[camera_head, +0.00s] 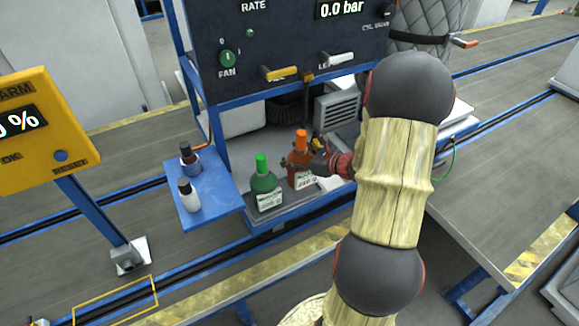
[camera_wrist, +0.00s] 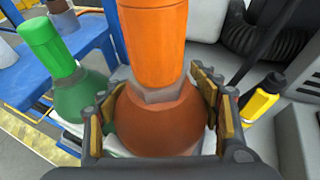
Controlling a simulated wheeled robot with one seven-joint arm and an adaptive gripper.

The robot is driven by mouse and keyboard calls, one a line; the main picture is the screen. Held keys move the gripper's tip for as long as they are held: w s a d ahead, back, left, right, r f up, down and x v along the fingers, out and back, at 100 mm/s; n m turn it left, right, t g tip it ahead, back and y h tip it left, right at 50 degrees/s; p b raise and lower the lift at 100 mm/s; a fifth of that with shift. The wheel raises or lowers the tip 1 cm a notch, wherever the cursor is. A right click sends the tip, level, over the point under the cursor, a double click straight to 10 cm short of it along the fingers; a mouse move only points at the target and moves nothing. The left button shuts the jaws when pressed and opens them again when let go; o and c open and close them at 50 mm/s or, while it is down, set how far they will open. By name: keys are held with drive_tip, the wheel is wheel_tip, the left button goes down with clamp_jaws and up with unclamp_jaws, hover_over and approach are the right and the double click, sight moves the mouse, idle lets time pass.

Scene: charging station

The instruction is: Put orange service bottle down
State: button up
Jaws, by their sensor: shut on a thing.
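The orange service bottle (camera_head: 301,160) has a bright orange cap and a white label, and it stands upright at the grey lower shelf of the station. In the wrist view the orange bottle (camera_wrist: 155,115) fills the middle, with the fingers on both sides of its round body. My gripper (camera_head: 312,160) reaches in from the right and is shut on the bottle. The wrist view also shows my gripper (camera_wrist: 160,112). The bottle's base is hidden in the wrist view, and I cannot tell whether it touches the shelf.
A green bottle (camera_head: 263,183) stands just left of the orange one on the grey shelf (camera_head: 283,218). The control panel (camera_head: 285,50) overhangs the shelf.

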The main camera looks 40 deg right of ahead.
drive_tip(key=shift+w+f, duration=0.25)
drive_tip(key=shift+f, duration=0.05)
drive_tip(key=shift+w+f+b, duration=0.15)
drive_tip(key=shift+f+b, duration=0.35)
drive_tip(key=shift+f, duration=0.4)
drive_tip(key=shift+w+f+b, duration=0.1)
drive_tip(key=shift+f+b, duration=0.4)
drive_tip(key=shift+f, duration=0.35)
drive_tip(key=shift+f, duration=0.2)
drive_tip(key=o, duration=1.8)
drive_tip(key=shift+a, duration=0.1)
drive_tip(key=shift+c, duration=0.2)
